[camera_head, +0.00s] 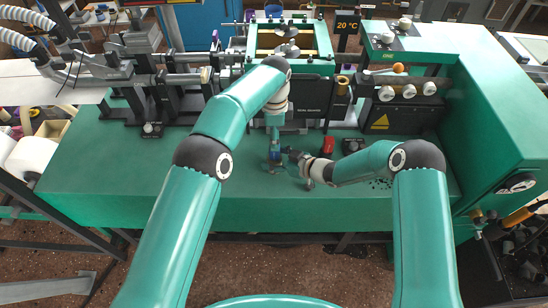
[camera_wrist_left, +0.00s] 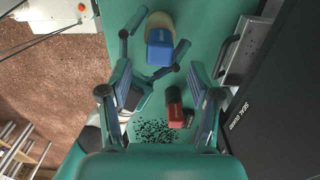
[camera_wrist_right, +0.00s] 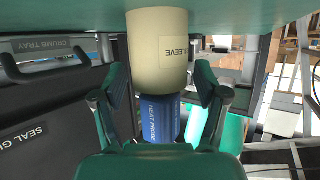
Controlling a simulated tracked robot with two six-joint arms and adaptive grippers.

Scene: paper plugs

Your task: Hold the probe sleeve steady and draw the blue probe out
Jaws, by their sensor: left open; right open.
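The cream sleeve (camera_wrist_right: 158,45) stands on the green bench in the right wrist view, which shows the bench at the top. The blue probe (camera_wrist_right: 160,120) sticks out of its upper end. In the left wrist view, I look down on the blue probe (camera_wrist_left: 160,46) with the sleeve (camera_wrist_left: 163,18) behind it. My right gripper (camera_wrist_right: 160,75) is open, its fingers on either side of the sleeve and probe; contact is unclear. My left gripper (camera_wrist_left: 162,75) is open and points down above the bench, with the probe ahead of its fingers. In the head view, the grippers largely hide the sleeve.
A red block (camera_head: 328,146) stands on the bench, right of the grippers. A black housing (camera_head: 300,98) stands behind the grippers. The bench's left front part (camera_head: 110,170) is clear.

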